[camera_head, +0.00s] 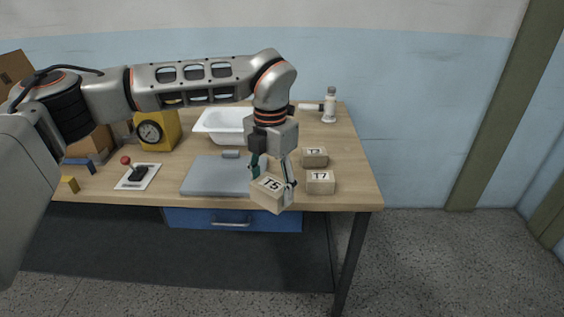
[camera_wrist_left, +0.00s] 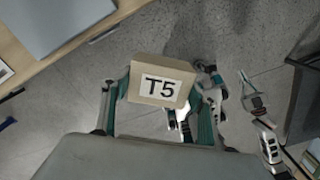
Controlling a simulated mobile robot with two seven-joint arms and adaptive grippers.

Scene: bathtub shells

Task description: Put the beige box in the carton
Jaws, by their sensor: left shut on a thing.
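My left gripper (camera_head: 270,178) is shut on a beige box (camera_head: 268,196) labelled T5, which is tilted in the head view. The box also shows between the fingers in the left wrist view (camera_wrist_left: 160,66), with floor behind it. It hangs at the table's front edge. Two more beige boxes, T3 (camera_head: 314,153) and T7 (camera_head: 320,176), stand on the table right of the gripper. A brown carton (camera_head: 97,141) is at the table's left, partly hidden by my arm. White and grey robot parts (camera_wrist_left: 264,124) show at the right of the wrist view; their finger state is unclear.
The wooden table (camera_head: 350,190) holds a grey laptop-like slab (camera_head: 208,176), a white tub (camera_head: 218,122), a yellow dial scale (camera_head: 158,130), a mouse on a white pad (camera_head: 138,175) and a white bottle (camera_head: 329,104). A blue drawer (camera_head: 245,217) is below the tabletop.

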